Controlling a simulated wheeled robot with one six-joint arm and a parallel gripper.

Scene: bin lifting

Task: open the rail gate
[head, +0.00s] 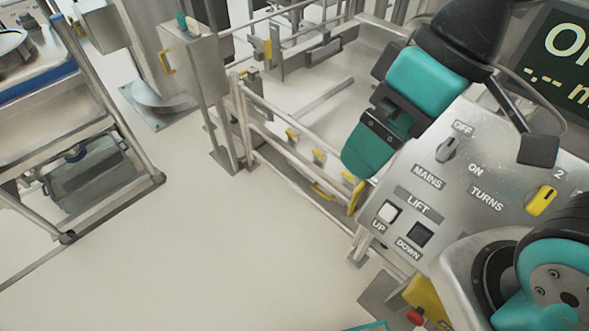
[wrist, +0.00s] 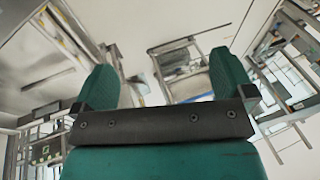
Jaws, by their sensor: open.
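The rail gate (head: 290,155) is a low run of metal rails in the middle of the head view. It spans from a post on the left to the control panel's side on the right and looks closed. A yellow handle (head: 322,190) sits on its lower rail, and a yellow part (head: 356,198) stands at its right end. My gripper (head: 361,160) hangs above that right end in the picture, apart from the handle as far as I can tell. In the wrist view my gripper's two teal fingers (wrist: 163,65) are spread with nothing between them.
A control panel (head: 470,185) with knobs and lift buttons stands close on the right. A red button (head: 415,316) is below it. A metal cart (head: 85,150) stands at the left. A post with a box (head: 190,65) is behind. The floor (head: 220,245) in front is clear.

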